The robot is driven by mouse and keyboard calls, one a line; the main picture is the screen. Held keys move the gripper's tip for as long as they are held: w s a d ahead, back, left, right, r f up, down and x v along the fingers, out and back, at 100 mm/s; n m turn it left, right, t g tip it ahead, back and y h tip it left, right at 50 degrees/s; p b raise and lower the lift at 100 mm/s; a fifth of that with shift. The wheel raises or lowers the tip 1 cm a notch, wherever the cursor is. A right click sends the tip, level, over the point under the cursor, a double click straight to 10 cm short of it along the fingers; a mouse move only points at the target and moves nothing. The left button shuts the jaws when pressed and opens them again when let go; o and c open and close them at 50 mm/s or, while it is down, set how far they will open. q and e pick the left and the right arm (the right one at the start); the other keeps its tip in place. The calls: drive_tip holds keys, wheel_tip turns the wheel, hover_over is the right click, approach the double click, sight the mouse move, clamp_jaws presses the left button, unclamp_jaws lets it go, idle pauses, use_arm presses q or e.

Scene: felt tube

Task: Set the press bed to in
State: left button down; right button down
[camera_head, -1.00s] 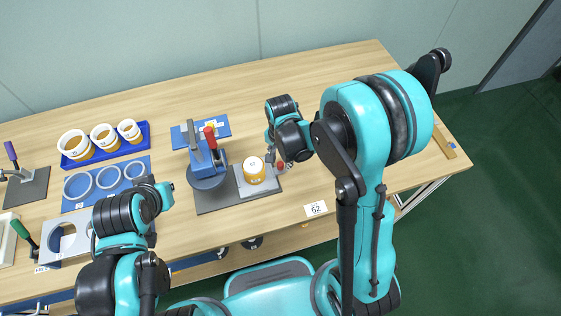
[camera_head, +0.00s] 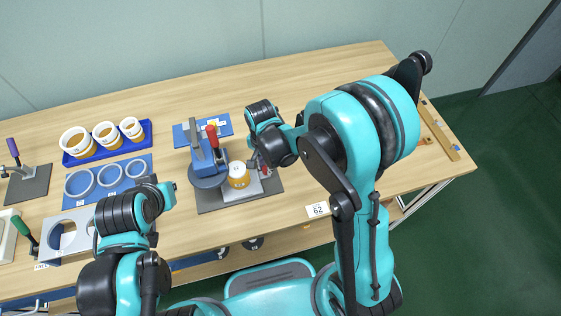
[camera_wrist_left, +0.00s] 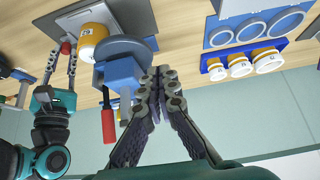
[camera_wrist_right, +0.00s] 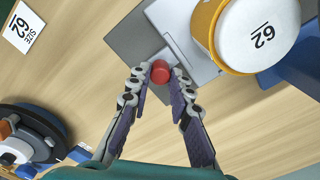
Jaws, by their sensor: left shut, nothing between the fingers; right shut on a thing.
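The press (camera_head: 207,162) is blue with a red-handled lever (camera_head: 212,136) and a round grey head, on a dark grey base (camera_head: 215,206). Its light grey sliding bed (camera_head: 253,187) carries a white and yellow tube (camera_head: 238,175) marked 62. The tube stands upright close beside the press head. A red knob (camera_wrist_right: 160,72) sits at the bed's outer end, and my right gripper (camera_wrist_right: 160,85) is shut on it. The knob also shows in the left wrist view (camera_wrist_left: 66,47). My left gripper (camera_wrist_left: 160,78) is shut and empty, left of the press in the head view.
A blue tray (camera_head: 78,160) with white and yellow tubes and a blue mat (camera_head: 72,204) with rings lie to the left. A grey plate with a hole (camera_head: 50,240) is near my left arm. A 62 label (camera_head: 317,209) lies right of the press.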

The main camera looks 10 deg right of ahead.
sight(255, 175)
drive_tip(key=a, duration=0.4)
drive_tip(key=shift+s, duration=0.1)
drive_tip(key=shift+d, duration=0.1)
drive_tip(key=c, duration=1.4)
unclamp_jaws()
drive_tip(key=shift+o, duration=0.2)
